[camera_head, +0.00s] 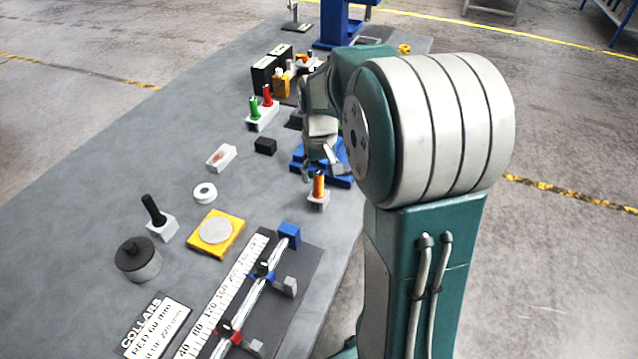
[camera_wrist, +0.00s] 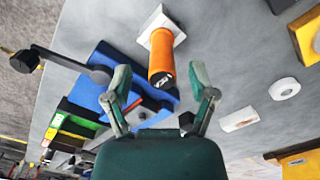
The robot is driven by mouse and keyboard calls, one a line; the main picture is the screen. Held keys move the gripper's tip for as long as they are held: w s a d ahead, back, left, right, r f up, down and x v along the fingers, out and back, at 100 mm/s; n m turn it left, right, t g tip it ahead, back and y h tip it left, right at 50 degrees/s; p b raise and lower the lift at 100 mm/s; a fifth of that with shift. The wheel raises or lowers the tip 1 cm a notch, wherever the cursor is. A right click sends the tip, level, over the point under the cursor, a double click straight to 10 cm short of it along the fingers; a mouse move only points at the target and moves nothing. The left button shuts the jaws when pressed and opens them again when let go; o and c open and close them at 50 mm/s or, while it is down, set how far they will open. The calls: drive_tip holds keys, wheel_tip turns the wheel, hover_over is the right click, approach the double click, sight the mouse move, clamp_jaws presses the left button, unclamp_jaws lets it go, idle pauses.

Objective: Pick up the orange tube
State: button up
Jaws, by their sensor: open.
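The orange tube (camera_head: 319,183) stands upright in a small white block (camera_head: 318,202) near the right edge of the grey table. In the wrist view the orange tube (camera_wrist: 162,57) shows between my two fingers, with its dark-marked end toward me and the white block (camera_wrist: 157,22) behind it. My gripper (camera_head: 325,170) is open and empty, close to the tube in the head view. In the wrist view my gripper (camera_wrist: 162,92) has one finger on each side of the tube, with gaps to both. I cannot tell how far apart they are in depth.
A blue fixture (camera_head: 340,180) stands right behind the tube. A ruler board with a rod (camera_head: 290,262) lies in front. A white block with green and red tubes (camera_head: 263,115), a white ring (camera_head: 205,192) and a yellow plate (camera_head: 236,224) are to the left.

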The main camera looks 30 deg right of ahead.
sight(318, 182)
drive_tip(key=shift+a+f, duration=0.1)
drive_tip(key=shift+f, duration=1.45)
clamp_jaws()
